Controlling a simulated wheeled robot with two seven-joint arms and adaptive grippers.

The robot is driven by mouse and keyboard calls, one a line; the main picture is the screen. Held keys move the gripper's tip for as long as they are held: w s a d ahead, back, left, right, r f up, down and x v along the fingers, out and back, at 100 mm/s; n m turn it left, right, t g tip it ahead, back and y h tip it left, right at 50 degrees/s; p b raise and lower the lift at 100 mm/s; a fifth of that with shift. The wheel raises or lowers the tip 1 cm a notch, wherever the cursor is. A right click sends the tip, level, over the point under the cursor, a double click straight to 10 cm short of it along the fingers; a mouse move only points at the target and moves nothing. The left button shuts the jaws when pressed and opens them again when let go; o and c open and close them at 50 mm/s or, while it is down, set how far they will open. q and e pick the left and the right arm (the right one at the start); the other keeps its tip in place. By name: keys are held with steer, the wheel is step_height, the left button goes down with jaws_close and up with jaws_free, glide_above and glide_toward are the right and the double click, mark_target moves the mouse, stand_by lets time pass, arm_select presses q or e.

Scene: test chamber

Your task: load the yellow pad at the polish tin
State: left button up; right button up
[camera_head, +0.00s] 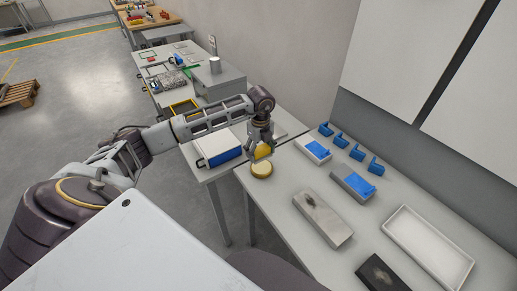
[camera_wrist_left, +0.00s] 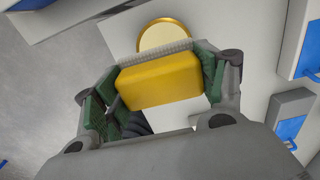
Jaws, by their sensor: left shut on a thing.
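My left gripper (camera_head: 261,146) is shut on the yellow pad (camera_head: 263,152). In the left wrist view the pad (camera_wrist_left: 158,82) is a yellow block between the green-lined fingers, with a grey, rough layer along its far edge. The polish tin (camera_head: 261,169) is a round, gold-rimmed tin with a pale cream top, on the table near its left edge. The tin also shows in the left wrist view (camera_wrist_left: 165,36), just beyond the pad and partly covered by it. The pad is close to the tin; I cannot tell whether they touch. My right gripper is not in view.
On the table (camera_head: 288,205) lie a grey block with a dark smudge (camera_head: 322,218), blue-topped blocks (camera_head: 352,184), a white tray (camera_head: 428,247) and a dark block (camera_head: 382,274). Several blue holders (camera_head: 341,140) line the wall. A blue-and-white box (camera_head: 218,147) stands left of the gripper.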

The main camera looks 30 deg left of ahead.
mark_target(262, 155)
arm_select(q)
steer(key=shift+w+f, duration=0.1)
steer(key=shift+w, duration=0.35)
steer(key=shift+d, duration=0.15)
steer(key=shift+f, duration=0.15)
steer(key=shift+f+b, duration=1)
steer(key=shift+f, duration=0.35)
steer(key=shift+f+b, duration=0.55)
steer(key=shift+f, duration=0.35)
steer(key=shift+f+b, duration=0.3)
steer(key=shift+f, duration=0.2)
